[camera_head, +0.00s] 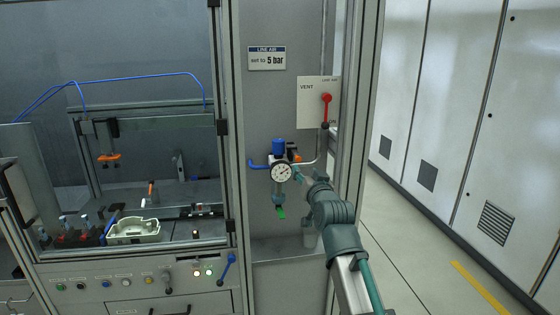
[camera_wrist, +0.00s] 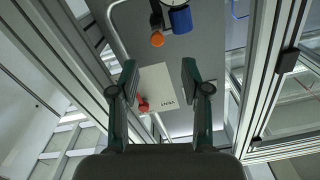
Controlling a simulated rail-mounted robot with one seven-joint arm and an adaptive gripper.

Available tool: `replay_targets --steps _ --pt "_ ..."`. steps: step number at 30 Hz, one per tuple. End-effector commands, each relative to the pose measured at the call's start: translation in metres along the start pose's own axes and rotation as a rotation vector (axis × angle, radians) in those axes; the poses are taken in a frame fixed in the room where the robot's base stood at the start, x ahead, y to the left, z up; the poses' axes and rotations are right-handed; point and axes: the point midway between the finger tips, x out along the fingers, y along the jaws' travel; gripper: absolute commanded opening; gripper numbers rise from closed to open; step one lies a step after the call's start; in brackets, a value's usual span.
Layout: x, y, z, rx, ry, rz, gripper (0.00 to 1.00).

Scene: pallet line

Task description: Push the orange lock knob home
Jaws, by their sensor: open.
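The orange lock knob (camera_head: 297,157) sits at the right of the blue regulator knob (camera_head: 278,146), above the round gauge (camera_head: 281,173). In the wrist view the orange knob (camera_wrist: 157,39) shows as a small round end beside the blue knob (camera_wrist: 181,20). My gripper (camera_wrist: 160,70) is open and empty, its two fingers apart. In that view the orange knob lies beyond the fingertips, roughly in line with the gap between them. In the head view my gripper (camera_head: 299,174) is close to the regulator at its lower right; its fingers are small there, and contact cannot be told.
A white VENT plate (camera_head: 312,95) with a red lever (camera_head: 326,105) stands above and right of the regulator. A bent pipe (camera_head: 312,161) runs beside the knob. A frame post (camera_head: 360,130) stands at the right. A blue hose (camera_head: 257,165) leaves at the left.

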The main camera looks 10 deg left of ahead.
Motion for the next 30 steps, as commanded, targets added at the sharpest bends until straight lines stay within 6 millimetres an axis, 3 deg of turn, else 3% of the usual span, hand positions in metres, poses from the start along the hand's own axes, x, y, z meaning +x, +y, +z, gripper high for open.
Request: replay_targets --steps 8,22,30 --pt "0.019 -0.001 -0.004 0.006 0.011 -0.001 0.47" --pt "0.095 -0.001 -0.005 0.007 0.009 -0.001 0.47" --pt "0.108 0.0 -0.003 0.006 0.01 -0.001 0.47"
